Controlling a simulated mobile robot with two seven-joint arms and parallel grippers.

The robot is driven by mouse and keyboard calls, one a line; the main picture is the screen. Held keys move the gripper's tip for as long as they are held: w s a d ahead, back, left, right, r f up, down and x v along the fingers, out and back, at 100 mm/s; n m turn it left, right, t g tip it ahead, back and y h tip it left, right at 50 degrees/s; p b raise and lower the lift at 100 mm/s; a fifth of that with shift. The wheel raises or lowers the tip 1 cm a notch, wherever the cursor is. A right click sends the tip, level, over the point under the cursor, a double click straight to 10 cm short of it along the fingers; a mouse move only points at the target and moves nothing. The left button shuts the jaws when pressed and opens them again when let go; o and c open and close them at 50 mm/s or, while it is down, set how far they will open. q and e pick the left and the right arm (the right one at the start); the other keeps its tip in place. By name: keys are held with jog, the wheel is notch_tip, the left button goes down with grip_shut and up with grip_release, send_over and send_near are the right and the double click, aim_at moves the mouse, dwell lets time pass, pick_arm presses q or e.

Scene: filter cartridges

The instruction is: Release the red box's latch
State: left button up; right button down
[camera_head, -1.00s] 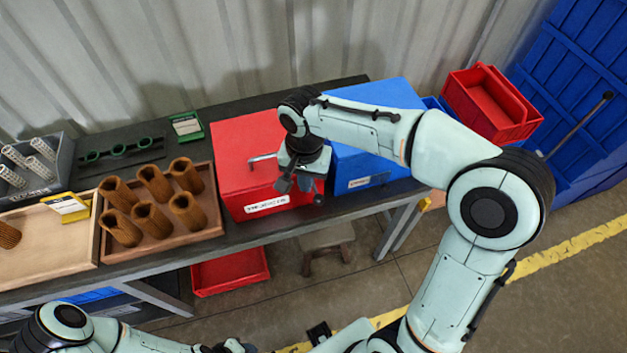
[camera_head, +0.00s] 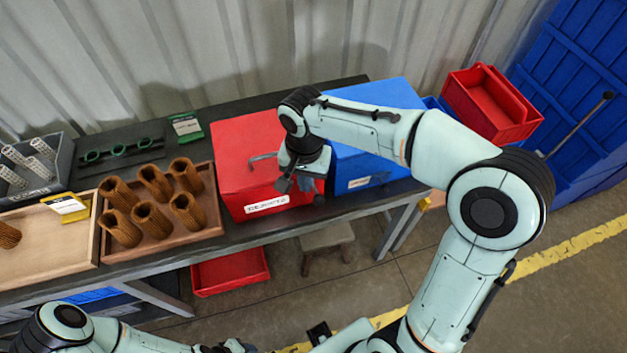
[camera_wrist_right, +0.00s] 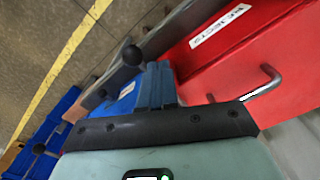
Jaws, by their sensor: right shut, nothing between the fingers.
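The red box (camera_head: 245,185) stands on the dark bench with a white label reading REJECTS on its front. A grey metal bar (camera_head: 262,157) sits on it; it also shows in the right wrist view as a bent rod (camera_wrist_right: 262,84). I cannot tell whether this bar is the latch; no other latch is clearly visible. My right gripper (camera_head: 306,186) is shut and empty, at the box's right front corner beside the blue box. Its closed fingers (camera_wrist_right: 156,84) show in the right wrist view, apart from the bar. My left gripper (camera_head: 232,346) is partly cut off at the bottom edge.
A blue box (camera_head: 375,145) stands close on the right of the red box. A wooden tray (camera_head: 212,222) with several brown cartridges is on the left. A red bin (camera_head: 232,272) and a stool (camera_head: 327,238) are below the bench front.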

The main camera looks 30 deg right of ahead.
pick_arm(q)
jog(key=shift+f, duration=0.1)
pick_arm(e)
jog(key=shift+f, duration=0.15)
pick_arm(q)
jog(key=shift+s+f+b, duration=0.75)
jog(key=shift+f+b, duration=0.25)
jog(key=shift+f, duration=0.1)
pick_arm(e)
jog(key=shift+f, duration=1.5)
pick_arm(q)
jog(key=shift+r, duration=0.1)
pick_arm(e)
jog(key=shift+r, duration=0.1)
pick_arm(q)
jog(key=shift+f, duration=0.2)
pick_arm(e)
jog(key=shift+s+d, duration=0.45)
jog(key=shift+d, duration=0.2)
